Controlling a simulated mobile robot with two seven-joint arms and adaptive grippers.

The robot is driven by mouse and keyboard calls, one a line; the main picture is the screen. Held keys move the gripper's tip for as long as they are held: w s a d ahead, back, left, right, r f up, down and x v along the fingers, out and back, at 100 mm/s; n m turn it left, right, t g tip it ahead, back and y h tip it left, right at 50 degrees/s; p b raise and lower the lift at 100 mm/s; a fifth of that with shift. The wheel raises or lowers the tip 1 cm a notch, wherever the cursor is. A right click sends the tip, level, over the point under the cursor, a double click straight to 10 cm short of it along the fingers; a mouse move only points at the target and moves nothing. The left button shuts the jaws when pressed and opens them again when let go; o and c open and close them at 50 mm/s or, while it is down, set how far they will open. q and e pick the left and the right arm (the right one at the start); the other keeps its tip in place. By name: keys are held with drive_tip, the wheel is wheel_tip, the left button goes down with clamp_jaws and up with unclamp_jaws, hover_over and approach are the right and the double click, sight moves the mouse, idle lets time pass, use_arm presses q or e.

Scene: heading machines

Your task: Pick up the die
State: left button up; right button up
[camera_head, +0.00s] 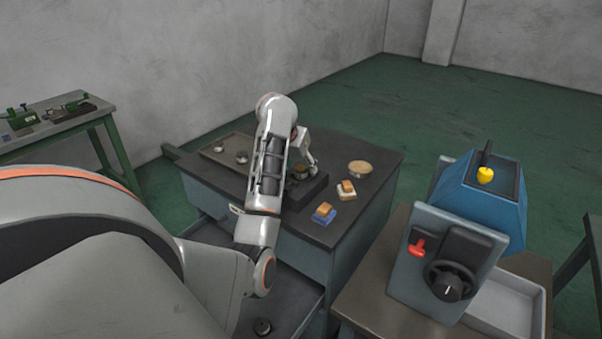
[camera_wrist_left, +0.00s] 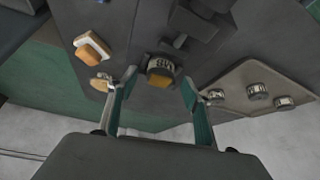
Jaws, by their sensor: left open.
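A short round metal die (camera_wrist_left: 160,68) with dark markings on its side and a brownish end face shows in the left wrist view. In the head view the die (camera_head: 300,173) is at a dark block (camera_head: 304,193) on the bench, partly hidden by my arm. My left gripper (camera_wrist_left: 156,88) is open, with one finger on each side of the die and gaps on both sides. In the head view the left gripper (camera_head: 309,166) is just above and beside the die. Contact cannot be told. My right gripper is not in view.
A shallow tray (camera_head: 213,150) with several similar round pieces lies left of the block. A tan round dish (camera_head: 360,167), an orange-and-white block (camera_head: 346,189) and a blue-and-tan block (camera_head: 323,214) lie to the right. A blue machine (camera_head: 490,200) stands on the nearby table.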

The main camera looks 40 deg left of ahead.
use_arm(q)
drive_tip(key=shift+w+f, duration=0.15)
drive_tip(key=shift+f, duration=0.1)
clamp_jaws()
drive_tip(key=shift+w+r, duration=0.1)
drive_tip(key=shift+r, duration=0.1)
